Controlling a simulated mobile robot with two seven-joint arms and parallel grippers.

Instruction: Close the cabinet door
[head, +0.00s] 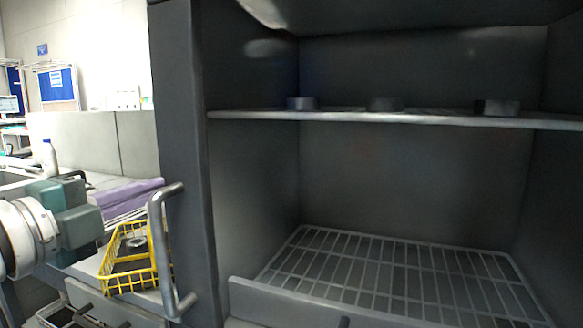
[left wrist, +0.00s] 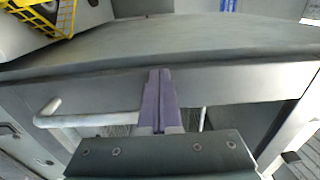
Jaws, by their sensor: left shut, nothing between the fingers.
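The grey cabinet (head: 252,170) stands open and its inside shows in the head view. The dark door panel (head: 178,110) is at its left, seen narrow. It carries a metal bar handle (head: 160,250), which also shows in the left wrist view (left wrist: 85,119). My left gripper (head: 160,187) is at the left, with purple fingers beside the upper end of the handle. In the left wrist view its fingers (left wrist: 158,75) are shut and empty and reach across the handle towards the grey panel. I cannot tell whether they touch it. My right gripper is not in view.
A yellow wire basket (head: 125,265) with dark round items stands on a surface left of the door. Inside the cabinet are a shelf (head: 350,117) with several small dark items and a wire rack (head: 390,270). A white bottle (head: 48,158) stands further left.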

